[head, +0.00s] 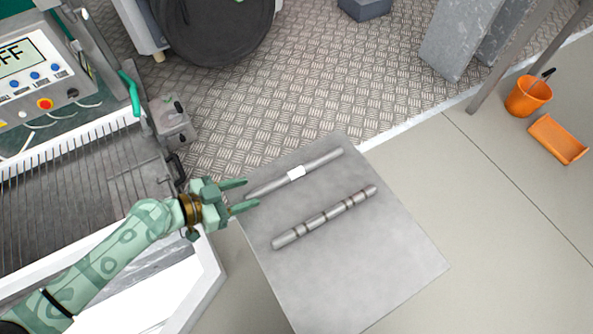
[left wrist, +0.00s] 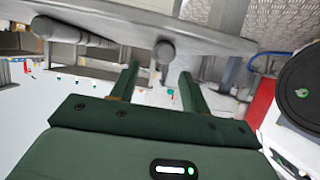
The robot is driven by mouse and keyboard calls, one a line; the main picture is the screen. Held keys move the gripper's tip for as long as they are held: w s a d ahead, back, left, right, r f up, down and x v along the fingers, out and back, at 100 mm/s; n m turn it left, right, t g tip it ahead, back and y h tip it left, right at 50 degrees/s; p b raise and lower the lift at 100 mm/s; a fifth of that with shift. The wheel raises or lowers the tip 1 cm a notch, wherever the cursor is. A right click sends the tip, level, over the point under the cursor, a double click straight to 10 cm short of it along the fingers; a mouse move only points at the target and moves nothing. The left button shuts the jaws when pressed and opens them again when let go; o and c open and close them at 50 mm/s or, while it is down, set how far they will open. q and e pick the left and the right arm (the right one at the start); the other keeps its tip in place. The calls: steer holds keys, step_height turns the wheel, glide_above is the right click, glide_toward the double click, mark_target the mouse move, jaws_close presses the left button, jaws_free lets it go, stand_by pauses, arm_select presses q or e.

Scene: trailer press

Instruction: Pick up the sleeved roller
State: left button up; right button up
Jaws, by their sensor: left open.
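The sleeved roller (head: 296,172) is a grey bar with a white sleeve around its middle. It lies along the far side of a grey table (head: 390,270). My left gripper (head: 252,193) is open at its near left end, with a finger on either side of that end in the head view. In the left wrist view, a roller end (left wrist: 165,50) shows between and beyond the open fingers (left wrist: 158,82); I cannot tell whether they touch it. My right gripper is not in view.
A second roller with dark rings (head: 325,217) lies roughly parallel on the table. A machine with a display (head: 22,58) and slatted bed stands at the left. An orange bucket (head: 527,97) and orange tray (head: 558,139) are on the floor at right. The table's front is clear.

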mark_target(265, 187)
arm_select(q)
steer(key=b+x, duration=0.1)
steer(key=x, duration=0.4)
steer(key=shift+d, duration=0.2)
steer(key=shift+w+d+f, duration=0.1)
steer(key=shift+w+d, duration=0.05)
steer(key=shift+d, duration=0.05)
jaws_close()
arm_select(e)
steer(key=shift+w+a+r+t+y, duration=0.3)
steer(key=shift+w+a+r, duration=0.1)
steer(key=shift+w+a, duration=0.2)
